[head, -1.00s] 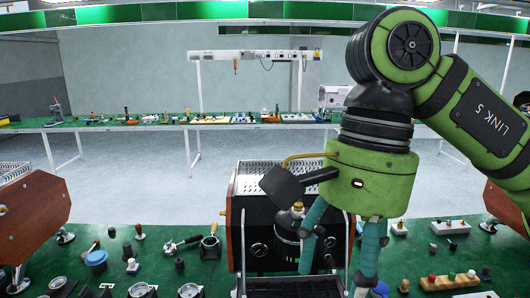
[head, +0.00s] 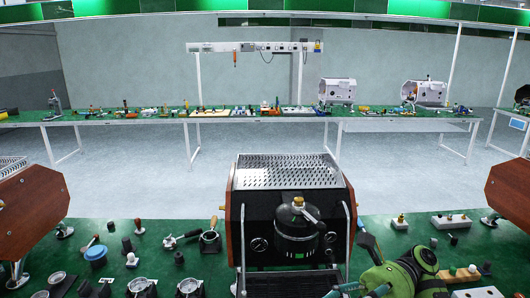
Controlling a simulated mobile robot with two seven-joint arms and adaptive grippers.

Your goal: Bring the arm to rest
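My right gripper (head: 352,264) is low at the bottom right, beside the right side of the espresso machine (head: 290,215). Its green body shows end-on and its teal fingers point left. The fingers look spread apart, with nothing seen between them; the lower one is partly cut off by the frame edge. The espresso machine stands upright in the middle, with a perforated top, wooden side panels and a dark round group with a knob on its front. My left gripper is not in view.
The green bench (head: 420,232) holds portafilters (head: 210,240), a blue-topped part (head: 96,254), several round gauges (head: 188,287), a white block (head: 451,221) and a wooden strip with knobs (head: 460,275). Wooden-sided housings (head: 32,210) stand at both edges. A far table (head: 240,117) lies beyond open floor.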

